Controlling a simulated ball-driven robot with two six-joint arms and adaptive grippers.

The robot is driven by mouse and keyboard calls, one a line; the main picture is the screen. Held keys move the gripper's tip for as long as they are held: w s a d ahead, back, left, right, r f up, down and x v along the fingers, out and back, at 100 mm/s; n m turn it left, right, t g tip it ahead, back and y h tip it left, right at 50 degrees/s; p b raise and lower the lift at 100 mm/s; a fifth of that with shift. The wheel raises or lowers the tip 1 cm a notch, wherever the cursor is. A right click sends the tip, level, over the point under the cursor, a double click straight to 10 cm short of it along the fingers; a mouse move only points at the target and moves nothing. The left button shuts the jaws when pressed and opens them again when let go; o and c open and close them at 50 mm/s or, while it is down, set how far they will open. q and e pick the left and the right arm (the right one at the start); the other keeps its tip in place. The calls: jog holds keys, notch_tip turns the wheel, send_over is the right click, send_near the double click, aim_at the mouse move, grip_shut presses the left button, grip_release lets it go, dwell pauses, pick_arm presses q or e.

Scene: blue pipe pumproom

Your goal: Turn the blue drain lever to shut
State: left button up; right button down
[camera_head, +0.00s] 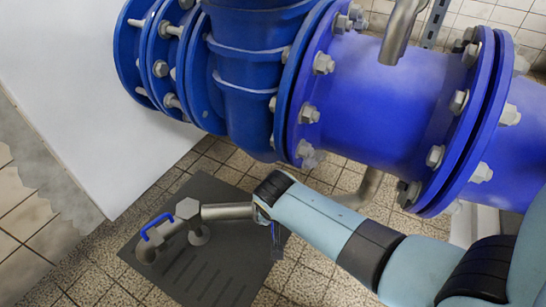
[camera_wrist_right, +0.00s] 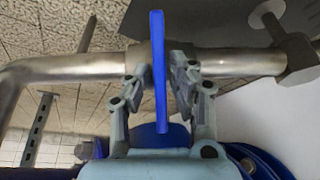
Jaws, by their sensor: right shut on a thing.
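The blue drain lever (camera_wrist_right: 159,75) is a flat blue bar, seen upright in the right wrist view. It crosses the grey metal drain pipe (camera_wrist_right: 218,66), which runs left to right behind it. My right gripper (camera_wrist_right: 160,88) has a finger on each side of the lever and is shut on it. The arm mostly hides the gripper and the lever there. My left gripper is not in view.
A second, small blue handle (camera_head: 157,228) sits on the fitting to the left. A dark grated plate (camera_head: 213,283) lies on the tiled floor. Large blue flanged pipes (camera_head: 375,90) stand close above my arm. A white panel (camera_head: 75,90) is at the left.

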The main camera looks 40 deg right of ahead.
dwell(0.3)
jog(key=c, duration=1.4)
grip_release()
jog(key=shift+o, duration=0.2)
jog(key=v, duration=1.2)
jog(key=shift+d, duration=0.15)
